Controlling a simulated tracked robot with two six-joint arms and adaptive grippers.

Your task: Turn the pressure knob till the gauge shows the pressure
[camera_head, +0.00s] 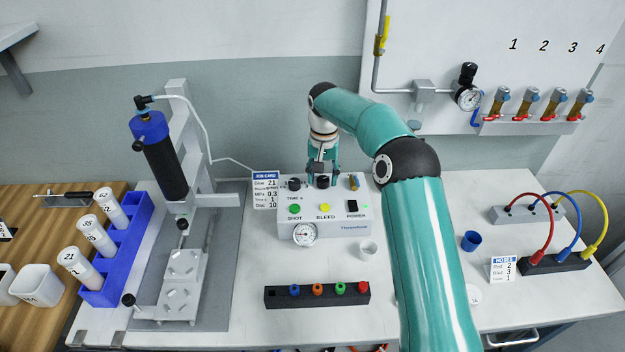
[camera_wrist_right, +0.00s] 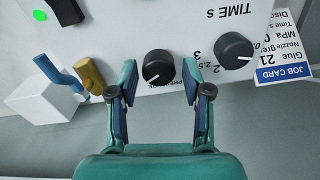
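The pressure knob (camera_head: 323,182) is a black knob at the back of the white dispenser box (camera_head: 345,222). In the right wrist view the knob (camera_wrist_right: 158,66) has a white pointer mark, and its label is partly hidden. My right gripper (camera_head: 322,170) is over it from behind. In the wrist view the right gripper (camera_wrist_right: 159,78) is open, one finger on each side of the knob, with visible gaps. The round gauge (camera_head: 305,234) is on the box's front; its needle is too small to read. The job card (camera_head: 266,189) seems to read MPa 0.3. My left gripper is out of view.
The time knob (camera_wrist_right: 234,50) sits close beside the pressure knob. A brass fitting (camera_wrist_right: 90,73) with a blue lever is on the other side. The dispensing stand (camera_head: 178,170) is left of the box.

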